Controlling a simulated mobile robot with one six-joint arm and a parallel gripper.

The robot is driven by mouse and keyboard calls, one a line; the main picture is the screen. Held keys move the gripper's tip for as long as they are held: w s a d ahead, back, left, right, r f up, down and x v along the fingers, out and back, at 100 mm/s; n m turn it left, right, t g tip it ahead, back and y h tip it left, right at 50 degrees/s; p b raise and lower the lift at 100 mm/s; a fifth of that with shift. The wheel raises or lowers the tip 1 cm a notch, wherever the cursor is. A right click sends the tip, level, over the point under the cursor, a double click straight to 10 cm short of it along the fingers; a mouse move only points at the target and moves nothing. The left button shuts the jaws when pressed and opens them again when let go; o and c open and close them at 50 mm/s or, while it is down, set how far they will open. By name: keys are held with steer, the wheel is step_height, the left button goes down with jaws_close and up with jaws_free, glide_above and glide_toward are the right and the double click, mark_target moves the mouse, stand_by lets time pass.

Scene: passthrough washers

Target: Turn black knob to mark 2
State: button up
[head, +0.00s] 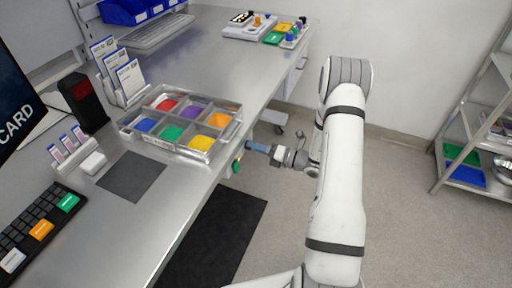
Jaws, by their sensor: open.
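I cannot single out a black knob with certainty. Small dark shapes (302,20) show among coloured parts on the devices at the far end of the steel table (225,58), too small to tell as knobs or to read marks on. My gripper (250,146) is beside the table's right edge, just right of the metal tray, pointing left. It is open, with nothing seen between its fingers; a bluish part shows at its tip. A small green and yellow thing (237,166) is at the table edge just below the fingertips, partly hard to make out.
A metal tray (124,127) with coloured compartments stands near the gripper. Card holders (120,80), a keyboard (35,232) and a dark pad (132,177) are on the left. A shelf rack (470,150) stands right. Open floor lies between table and rack.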

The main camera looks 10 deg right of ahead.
steer(key=b+v, duration=0.1)
steer(key=v, duration=0.6)
steer(key=shift+d, duration=0.25)
steer(key=shift+s, duration=0.15)
steer(key=s+a+r+n+g+h, duration=0.3)
steer(key=s+a+r+n+g, duration=0.95)
steer(key=n, duration=0.65)
steer(key=s+d+r+n+t+h, duration=0.4)
steer(key=s+r+n+h, duration=0.4)
steer(key=n, duration=0.9)
steer(key=shift+s+d+h, duration=0.7)
steer(key=shift+s+h, duration=0.8)
steer(key=shift+h, duration=0.3)
steer(key=shift+t, duration=0.25)
